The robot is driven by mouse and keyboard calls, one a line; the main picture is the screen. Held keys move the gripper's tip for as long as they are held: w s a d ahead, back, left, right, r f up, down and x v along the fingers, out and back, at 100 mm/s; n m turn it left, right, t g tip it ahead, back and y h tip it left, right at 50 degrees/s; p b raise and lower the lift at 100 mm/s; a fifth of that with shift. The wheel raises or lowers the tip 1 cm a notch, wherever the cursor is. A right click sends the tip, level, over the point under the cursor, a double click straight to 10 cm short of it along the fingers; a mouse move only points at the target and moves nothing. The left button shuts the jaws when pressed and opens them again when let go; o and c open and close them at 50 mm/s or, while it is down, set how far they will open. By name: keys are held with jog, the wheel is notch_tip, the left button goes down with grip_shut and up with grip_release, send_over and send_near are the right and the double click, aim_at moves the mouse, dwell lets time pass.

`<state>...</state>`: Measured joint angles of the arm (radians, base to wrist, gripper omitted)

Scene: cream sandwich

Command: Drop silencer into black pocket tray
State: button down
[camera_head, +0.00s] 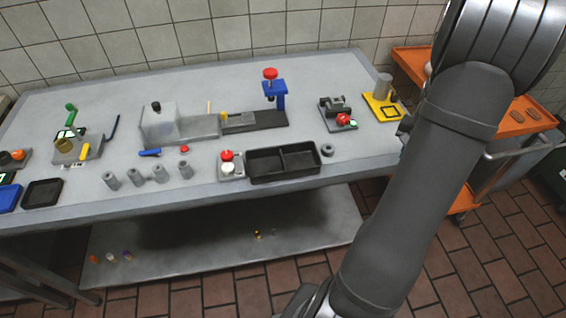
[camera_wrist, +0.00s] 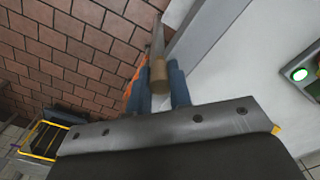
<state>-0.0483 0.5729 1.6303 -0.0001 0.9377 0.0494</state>
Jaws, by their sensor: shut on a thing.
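In the wrist view my gripper (camera_wrist: 157,84) has its two blue fingers closed on a small tan-brown cylinder, which looks like the silencer (camera_wrist: 158,72). A grey shape lies in line above the cylinder; I cannot tell if it belongs to it. The black pocket tray (camera_head: 283,178) has two compartments and lies at the front edge of the grey table in the head view. Both compartments look empty. My gripper does not show clearly in the head view, where my arm covers the right side.
A small panel with a red knob (camera_head: 227,156) stands left of the tray. Several grey cylinders (camera_head: 158,174) stand along the front edge. A blue press (camera_head: 279,92) stands behind the tray. An orange cart (camera_head: 410,58) is at the right. Another black tray (camera_head: 42,193) lies far left.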

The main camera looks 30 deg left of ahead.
aim_at(283, 162)
jog(key=s+a+r, duration=0.3)
jog(key=s+a, duration=0.5)
jog(key=a, duration=0.4)
jog(key=s+a+r, duration=0.3)
jog(key=s+a, duration=0.5)
jog(key=a, duration=0.4)
jog(key=shift+s+a+f, duration=0.1)
jog(key=shift+f, duration=1.3)
jog(key=shift+s+a+f, duration=0.1)
jog(key=shift+f, duration=1.3)
jog(key=c, duration=1.2)
grip_release()
jog(key=shift+c, duration=0.2)
